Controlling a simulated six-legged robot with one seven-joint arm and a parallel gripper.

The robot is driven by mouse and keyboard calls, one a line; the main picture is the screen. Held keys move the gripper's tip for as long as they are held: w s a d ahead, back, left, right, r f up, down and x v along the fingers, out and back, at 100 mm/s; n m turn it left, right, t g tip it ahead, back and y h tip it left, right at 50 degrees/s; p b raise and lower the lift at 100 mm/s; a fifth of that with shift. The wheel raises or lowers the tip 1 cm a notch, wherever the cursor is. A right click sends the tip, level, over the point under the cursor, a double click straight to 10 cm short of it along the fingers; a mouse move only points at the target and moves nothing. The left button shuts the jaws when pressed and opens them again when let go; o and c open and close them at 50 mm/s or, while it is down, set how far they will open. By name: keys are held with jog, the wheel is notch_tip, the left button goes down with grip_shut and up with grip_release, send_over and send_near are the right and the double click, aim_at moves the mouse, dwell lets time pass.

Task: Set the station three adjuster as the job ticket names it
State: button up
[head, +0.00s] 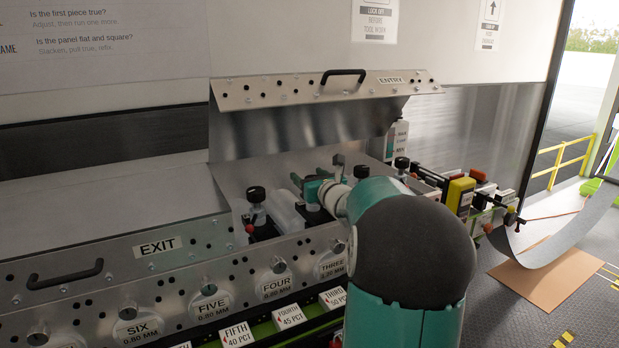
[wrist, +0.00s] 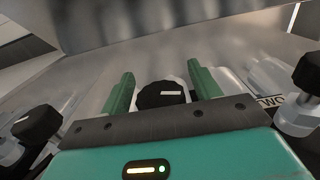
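The roll-forming machine's front face carries the THREE plate (head: 331,265), with the FOUR plate (head: 277,283) to its left. Black adjuster knobs stand in a row behind it, one at the left (head: 256,194). My gripper (head: 309,182) is over this row, its teal fingers apart. In the wrist view, a black knob (wrist: 162,95) shows between the open fingers; I cannot tell whether they touch it. Its station label is hidden. A TWO label (wrist: 272,99) shows beside the right-hand knob (wrist: 308,74). No job ticket is identifiable.
The raised ENTRY cover (head: 320,95) stands behind the knobs. The EXIT cover (head: 158,247) is down at the left. Tags such as THIRD 50 PCT (head: 334,298) line the front. A yellow block (head: 459,194) and bottle (head: 397,139) are at the right. A curved sheet (head: 555,240) extends beyond.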

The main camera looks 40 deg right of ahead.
jog(key=v, duration=1.3)
jog(key=shift+s, duration=0.35)
jog(key=shift+a, duration=0.2)
